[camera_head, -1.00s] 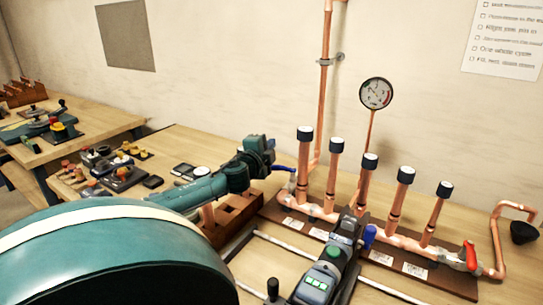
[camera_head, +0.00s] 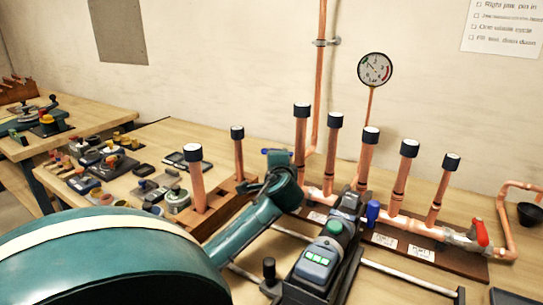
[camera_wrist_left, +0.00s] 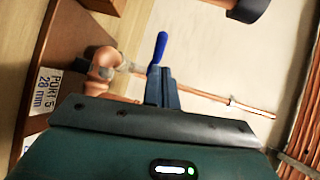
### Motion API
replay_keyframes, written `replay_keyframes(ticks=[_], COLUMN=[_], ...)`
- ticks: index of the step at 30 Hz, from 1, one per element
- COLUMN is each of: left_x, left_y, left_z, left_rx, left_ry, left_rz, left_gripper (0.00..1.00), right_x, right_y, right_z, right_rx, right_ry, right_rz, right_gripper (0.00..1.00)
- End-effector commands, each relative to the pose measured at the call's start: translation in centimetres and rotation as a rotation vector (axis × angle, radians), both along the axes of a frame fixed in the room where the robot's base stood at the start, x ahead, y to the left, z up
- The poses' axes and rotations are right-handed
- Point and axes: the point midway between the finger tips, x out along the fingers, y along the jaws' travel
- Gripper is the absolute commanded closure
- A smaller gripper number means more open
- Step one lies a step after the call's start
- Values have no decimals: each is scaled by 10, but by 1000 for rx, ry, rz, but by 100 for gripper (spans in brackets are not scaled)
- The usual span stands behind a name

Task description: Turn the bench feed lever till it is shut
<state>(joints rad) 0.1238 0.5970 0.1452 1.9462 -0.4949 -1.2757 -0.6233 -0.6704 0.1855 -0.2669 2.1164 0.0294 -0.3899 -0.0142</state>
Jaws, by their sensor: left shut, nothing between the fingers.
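The feed lever is a blue handle (camera_head: 274,152) at the left end of the copper manifold (camera_head: 400,222), near the foot of the riser pipe. In the wrist view the blue lever (camera_wrist_left: 160,48) sticks up beside the feed pipe, roughly crosswise to it. My left gripper (camera_head: 287,183) is just in front of the lever and partly hides the valve. Its fingers (camera_wrist_left: 161,85) are shut and empty, close to the lever's lower end; whether they touch it I cannot tell. My right gripper is not in view.
Capped copper stubs (camera_head: 370,160) stand along the manifold. A pressure gauge (camera_head: 375,69) rises behind it. A black tool with a green button (camera_head: 318,262) stands on rails in front. A red-handled valve (camera_head: 480,232) is at the right end. A wooden block with two capped pipes (camera_head: 230,205) is at left.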

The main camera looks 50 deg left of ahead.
Motion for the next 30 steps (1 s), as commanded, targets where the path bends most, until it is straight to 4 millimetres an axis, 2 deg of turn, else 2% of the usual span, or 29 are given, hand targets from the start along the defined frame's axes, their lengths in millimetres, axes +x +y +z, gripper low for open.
replay_keyframes(ticks=[1,6,12,17,30], left_x=[6,24,38,41,43], left_y=[11,38,58,64,65], left_z=[-1,-8,-13,-15,-15], left_rx=[0,0,-1,-1,-1], left_ry=[1,0,-1,-1,-2], left_rz=[4,2,0,-1,-5], left_gripper=[100,100,100,100,100], right_x=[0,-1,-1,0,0], right_y=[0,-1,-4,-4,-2], right_z=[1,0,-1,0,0], right_rx=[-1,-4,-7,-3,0], right_ry=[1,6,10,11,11], right_rz=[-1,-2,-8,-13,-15], right_gripper=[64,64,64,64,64])
